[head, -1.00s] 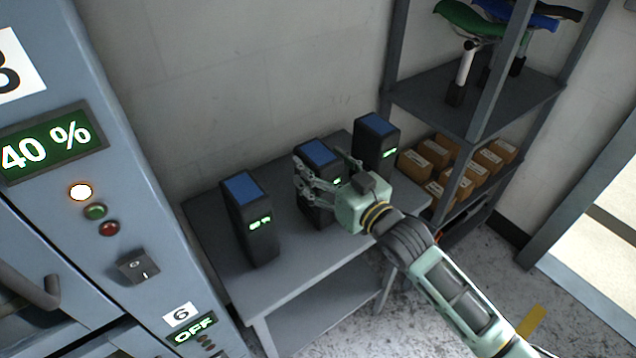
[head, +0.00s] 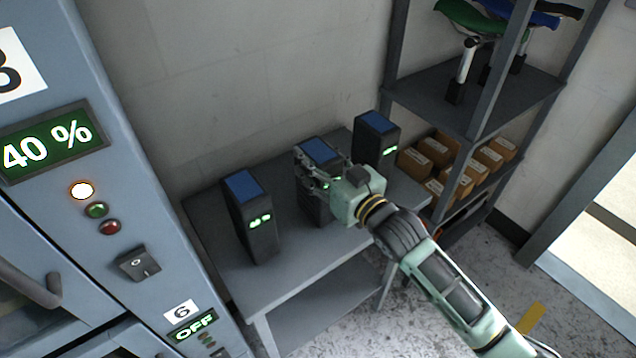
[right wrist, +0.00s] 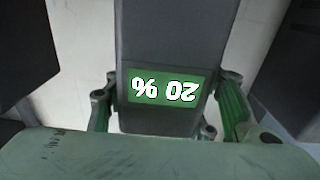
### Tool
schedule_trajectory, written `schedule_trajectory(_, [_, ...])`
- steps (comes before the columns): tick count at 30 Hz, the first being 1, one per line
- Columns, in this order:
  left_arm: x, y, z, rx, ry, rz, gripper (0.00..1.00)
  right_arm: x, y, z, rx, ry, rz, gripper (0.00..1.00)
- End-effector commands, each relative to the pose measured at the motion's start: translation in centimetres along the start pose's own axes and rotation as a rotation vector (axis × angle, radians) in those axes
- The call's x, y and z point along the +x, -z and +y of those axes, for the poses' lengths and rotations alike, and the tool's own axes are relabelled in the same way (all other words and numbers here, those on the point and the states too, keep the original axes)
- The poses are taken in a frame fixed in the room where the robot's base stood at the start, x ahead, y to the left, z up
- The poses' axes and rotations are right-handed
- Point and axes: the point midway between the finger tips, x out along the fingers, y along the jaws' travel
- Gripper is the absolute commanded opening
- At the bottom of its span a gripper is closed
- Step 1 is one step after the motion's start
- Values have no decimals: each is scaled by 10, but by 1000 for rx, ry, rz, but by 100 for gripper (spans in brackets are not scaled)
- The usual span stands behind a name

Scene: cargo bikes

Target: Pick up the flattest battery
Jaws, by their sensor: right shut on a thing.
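Three dark batteries with blue tops and green displays stand upright on a grey table (head: 222,262): a left one (head: 250,215), a middle one (head: 318,150) and a right one (head: 376,140). My right gripper (head: 318,172) is shut on the middle battery, with a finger on each side. In the right wrist view this battery (right wrist: 175,45) shows upside down between the fingers and its display reads 20 %. The displays of the other two are too small to read surely in the head view. My left gripper is not in view.
A grey-blue cabinet (head: 60,215) with a 40 % display, lit lamp, buttons and a switch stands close on the left. A metal shelf (head: 480,100) with bike saddles and cardboard boxes (head: 433,150) stands right of the table. The wall is close behind the table.

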Motion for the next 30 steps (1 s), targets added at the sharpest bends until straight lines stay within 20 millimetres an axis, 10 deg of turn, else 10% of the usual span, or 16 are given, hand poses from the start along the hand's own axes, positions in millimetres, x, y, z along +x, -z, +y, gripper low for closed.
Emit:
schedule_trajectory(7, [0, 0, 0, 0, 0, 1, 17, 0, 0, 0, 0, 0, 0, 0])
schedule_trajectory(30, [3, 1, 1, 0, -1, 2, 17, 1, 43, 0, -3, 3, 19, 0])
